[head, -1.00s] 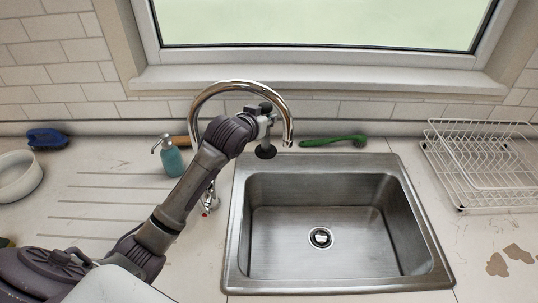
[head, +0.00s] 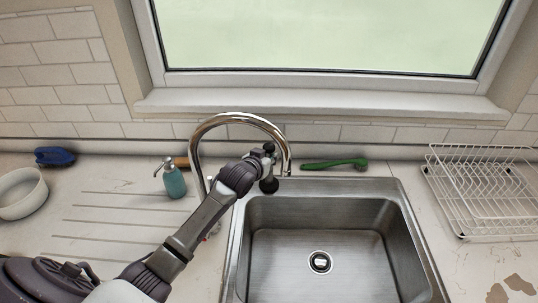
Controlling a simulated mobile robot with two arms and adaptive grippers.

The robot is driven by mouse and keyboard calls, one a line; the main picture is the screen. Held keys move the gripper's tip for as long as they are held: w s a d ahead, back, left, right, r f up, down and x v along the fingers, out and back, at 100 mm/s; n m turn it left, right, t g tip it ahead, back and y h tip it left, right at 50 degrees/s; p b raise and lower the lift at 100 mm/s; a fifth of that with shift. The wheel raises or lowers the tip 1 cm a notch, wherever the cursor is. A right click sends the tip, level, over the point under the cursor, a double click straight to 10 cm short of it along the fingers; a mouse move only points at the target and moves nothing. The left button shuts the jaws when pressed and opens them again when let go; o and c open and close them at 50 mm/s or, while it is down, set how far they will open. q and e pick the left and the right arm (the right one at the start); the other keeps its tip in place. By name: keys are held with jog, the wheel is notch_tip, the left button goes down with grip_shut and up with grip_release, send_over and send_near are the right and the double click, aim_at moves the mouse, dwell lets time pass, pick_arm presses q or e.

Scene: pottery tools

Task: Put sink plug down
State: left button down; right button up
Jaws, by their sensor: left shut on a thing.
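The plug hangs under the fingers, near the back left rim of the steel sink (head: 395,187). The fingers are small and partly hidden by my own wrist. I cannot tell whether the plug touches the rim or the counter. The round drain (head: 320,262) in the sink's floor is in clear view. My right gripper is not in view.
The chrome faucet (head: 240,118) arches close around my left wrist. A green brush (head: 333,164) lies behind the sink. A teal soap bottle (head: 174,181), a blue brush (head: 54,156) and a white bowl (head: 22,195) are at left. A white dish rack (head: 485,190) stands at right.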

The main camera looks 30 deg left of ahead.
pick_arm(q)
jog(key=shift+f, duration=0.2)
jog(key=c, duration=0.9)
grip_release()
jog(key=shift+s, duration=0.1)
jog(key=shift+c, duration=0.2)
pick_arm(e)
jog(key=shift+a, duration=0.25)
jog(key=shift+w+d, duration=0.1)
pick_arm(q)
jog(key=b+v, duration=0.2)
jog(key=v, duration=1)
jog(key=shift+r, duration=0.2)
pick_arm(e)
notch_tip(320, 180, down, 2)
pick_arm(q)
jog(key=shift+a, duration=0.1)
